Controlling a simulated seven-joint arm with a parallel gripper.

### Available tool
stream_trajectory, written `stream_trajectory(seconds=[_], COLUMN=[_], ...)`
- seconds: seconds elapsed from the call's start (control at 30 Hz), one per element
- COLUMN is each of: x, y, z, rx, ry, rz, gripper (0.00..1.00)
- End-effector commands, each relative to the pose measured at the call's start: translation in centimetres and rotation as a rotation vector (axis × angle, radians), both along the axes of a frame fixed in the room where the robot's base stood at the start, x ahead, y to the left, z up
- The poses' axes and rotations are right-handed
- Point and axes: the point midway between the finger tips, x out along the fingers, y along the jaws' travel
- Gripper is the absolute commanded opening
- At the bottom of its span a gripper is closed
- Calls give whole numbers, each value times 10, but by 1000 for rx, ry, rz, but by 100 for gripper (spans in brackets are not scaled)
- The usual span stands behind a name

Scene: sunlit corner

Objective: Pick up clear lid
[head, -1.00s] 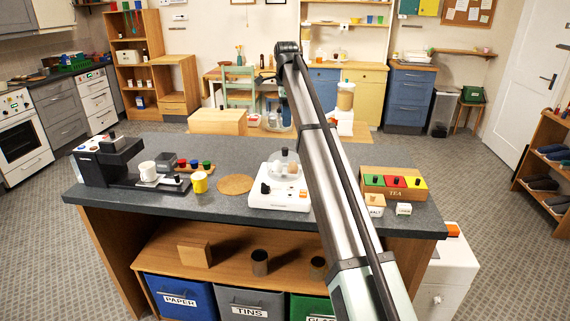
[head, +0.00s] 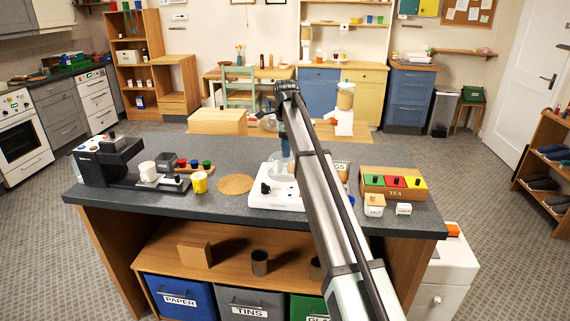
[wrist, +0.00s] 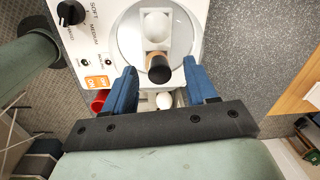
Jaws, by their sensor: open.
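The clear lid (wrist: 127,40) is a see-through dome on the white egg cooker (wrist: 85,45), with pale eggs showing beneath it. Its dark, cylindrical knob (wrist: 159,70) points up toward the wrist camera. My gripper (wrist: 160,66) is open, with one blue finger on each side of the knob; I cannot tell whether either touches it. A blue finger (head: 285,147) shows just left of the arm.
A cork mat (head: 237,184) and yellow mug (head: 199,182) lie left of the cooker on the counter (head: 130,205). A red cup (wrist: 98,101) shows beside the left finger.

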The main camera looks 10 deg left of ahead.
Motion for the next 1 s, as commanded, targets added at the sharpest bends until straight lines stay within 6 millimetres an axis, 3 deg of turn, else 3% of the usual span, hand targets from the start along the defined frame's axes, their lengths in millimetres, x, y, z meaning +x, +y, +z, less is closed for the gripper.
stream_trajectory(seconds=[0.3, 0.87, 1.0], x=[1, 1, 1], y=[0, 0, 0], z=[-8, -8, -8], rx=[0, 0, 0], ry=[0, 0, 0], rz=[0, 0, 0], gripper=[56, 2, 0])
